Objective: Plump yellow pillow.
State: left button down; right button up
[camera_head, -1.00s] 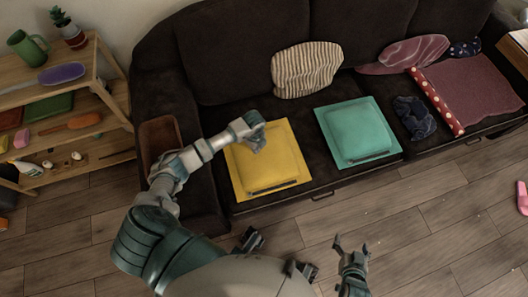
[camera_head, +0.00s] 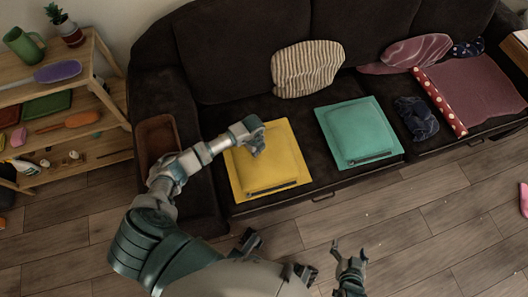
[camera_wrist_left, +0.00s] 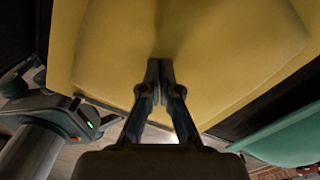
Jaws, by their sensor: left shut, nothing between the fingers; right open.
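The yellow pillow (camera_head: 270,160) lies flat on the left seat of the dark sofa, with a flat border around its raised middle. My left gripper (camera_head: 257,146) is over its upper left part. In the left wrist view the closed fingertips (camera_wrist_left: 160,68) are against or just above the yellow pillow (camera_wrist_left: 220,50), and a shallow dent or shadow shows at the tips. I cannot tell for sure whether they touch. The left gripper is shut and empty. My right gripper (camera_head: 349,248) is open and empty above the wooden floor, in front of the sofa.
A teal pillow (camera_head: 358,130) lies to the right of the yellow one. A striped cushion (camera_head: 308,68) leans on the backrest. Dark crumpled cloth (camera_head: 416,118) and a maroon blanket (camera_head: 475,88) lie further right. A brown tray (camera_head: 157,137) is on the sofa arm; a wooden shelf (camera_head: 100,95) stands left.

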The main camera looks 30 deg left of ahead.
aim_at(263, 152)
pick_arm(q)
jog(key=shift+w+d+r, duration=0.25)
jog(key=shift+w+r, duration=0.1)
jog(key=shift+r, duration=0.05)
jog(key=shift+w+d+r+p, duration=0.7)
jog(key=shift+w+d+r, duration=0.3)
jog(key=shift+r, duration=0.15)
jog(key=shift+f, duration=0.2)
jog(key=shift+f+b, duration=0.85)
jog(key=shift+f, duration=0.65)
jog(key=shift+w+d+r, duration=0.2)
jog(key=shift+w+r, duration=0.1)
jog(key=shift+r, duration=0.2)
jog(key=shift+w+d+r+p, duration=0.55)
jog(key=shift+w+d+r, duration=0.4)
jog(key=shift+w+r, duration=0.2)
jog(key=shift+s, duration=0.1)
